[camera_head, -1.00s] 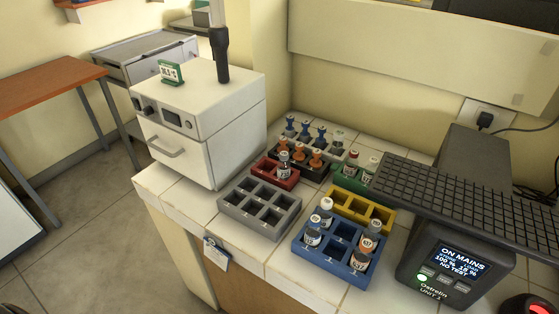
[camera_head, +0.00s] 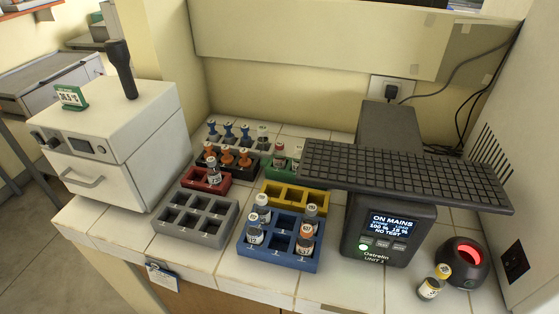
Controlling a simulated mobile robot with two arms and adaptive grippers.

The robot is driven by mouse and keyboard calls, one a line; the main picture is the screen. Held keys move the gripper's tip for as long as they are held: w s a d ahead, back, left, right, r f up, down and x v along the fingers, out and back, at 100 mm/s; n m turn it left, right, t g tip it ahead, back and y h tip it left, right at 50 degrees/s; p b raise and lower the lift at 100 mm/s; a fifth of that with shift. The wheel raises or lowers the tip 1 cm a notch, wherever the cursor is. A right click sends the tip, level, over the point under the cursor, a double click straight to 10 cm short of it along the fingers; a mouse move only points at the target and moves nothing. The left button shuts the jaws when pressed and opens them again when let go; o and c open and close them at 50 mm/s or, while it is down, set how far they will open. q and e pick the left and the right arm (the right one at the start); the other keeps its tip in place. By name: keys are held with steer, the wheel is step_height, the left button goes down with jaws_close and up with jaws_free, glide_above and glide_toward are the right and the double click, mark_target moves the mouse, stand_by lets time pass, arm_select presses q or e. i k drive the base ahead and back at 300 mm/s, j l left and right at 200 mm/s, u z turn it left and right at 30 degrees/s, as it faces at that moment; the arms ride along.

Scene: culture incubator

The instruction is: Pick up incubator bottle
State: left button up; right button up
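The white incubator (camera_head: 119,148) stands at the left end of the bench with its front door shut; its inside is hidden. A green-framed sign (camera_head: 71,96) stands on its top. Small labelled bottles sit in the blue rack (camera_head: 263,254). One bottle (camera_head: 213,171) stands at the red rack, and a yellow-capped bottle (camera_head: 434,284) stands at the front right of the bench. I cannot tell which of these, if any, is the incubator bottle. Neither of my grippers is in view.
A grey rack (camera_head: 186,239) is empty, and a yellow rack (camera_head: 317,206) sits behind the blue one. A dark grid plate (camera_head: 405,173) overhangs a unit with a lit screen (camera_head: 392,226). A round device glowing red (camera_head: 465,262) stands at right. Bare tiles lie along the front edge.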

mark_target(278, 155)
steer(key=j+z, duration=0.5)
steer(key=j, duration=1.2)
